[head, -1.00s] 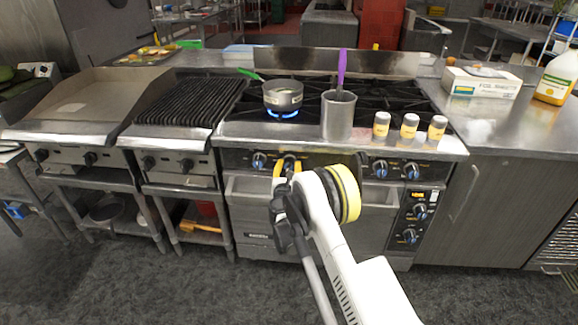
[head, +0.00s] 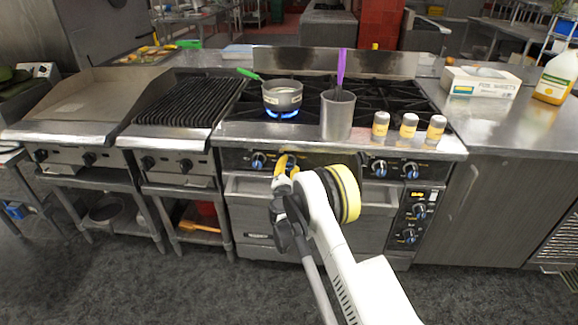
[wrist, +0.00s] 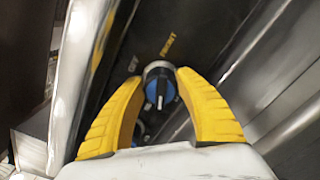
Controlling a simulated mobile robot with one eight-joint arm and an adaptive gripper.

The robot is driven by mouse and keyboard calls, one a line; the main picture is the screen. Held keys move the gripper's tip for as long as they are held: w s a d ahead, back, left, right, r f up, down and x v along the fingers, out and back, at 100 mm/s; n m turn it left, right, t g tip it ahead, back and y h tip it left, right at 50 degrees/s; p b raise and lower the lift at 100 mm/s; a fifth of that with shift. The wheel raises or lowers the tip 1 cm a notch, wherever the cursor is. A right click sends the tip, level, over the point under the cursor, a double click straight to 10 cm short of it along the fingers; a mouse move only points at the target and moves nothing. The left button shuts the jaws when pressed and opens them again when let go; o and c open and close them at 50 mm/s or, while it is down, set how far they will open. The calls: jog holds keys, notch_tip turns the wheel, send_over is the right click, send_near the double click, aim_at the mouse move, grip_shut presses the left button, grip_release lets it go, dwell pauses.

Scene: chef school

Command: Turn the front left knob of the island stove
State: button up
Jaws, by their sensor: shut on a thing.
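The island stove (head: 450,152) has a row of blue-and-black knobs along its front panel. My gripper (head: 286,164) has its yellow fingers at the second knob from the left (head: 291,163), partly hiding it. In the wrist view, this knob (wrist: 160,88) sits between the fingertips of my gripper (wrist: 160,79), shut on it from both sides. Lettering beside it reads "FRONT", with a second label that seems to read "OFF". The leftmost knob (head: 259,160) is just left of my gripper. A blue flame (head: 283,114) burns under a small pot (head: 283,98).
A steel canister (head: 337,118) with a purple-handled utensil and several yellow-labelled jars (head: 380,124) stand along the stove's front edge, above the knobs. The oven handle bar runs below the panel. The floor in front is clear.

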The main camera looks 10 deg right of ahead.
jog(key=m, duration=0.6)
jog(key=shift+f+m, duration=0.1)
jog(key=shift+m, duration=0.2)
jog(key=m, duration=0.5)
jog(key=shift+f, duration=0.1)
jog(key=m, duration=0.5)
jog(key=shift+m, duration=0.4)
jog(key=m, duration=0.5)
jog(key=shift+w+a+f+m, duration=0.1)
jog(key=shift+a+m, duration=0.05)
jog(key=shift+m, duration=0.15)
jog(key=o, duration=1.2)
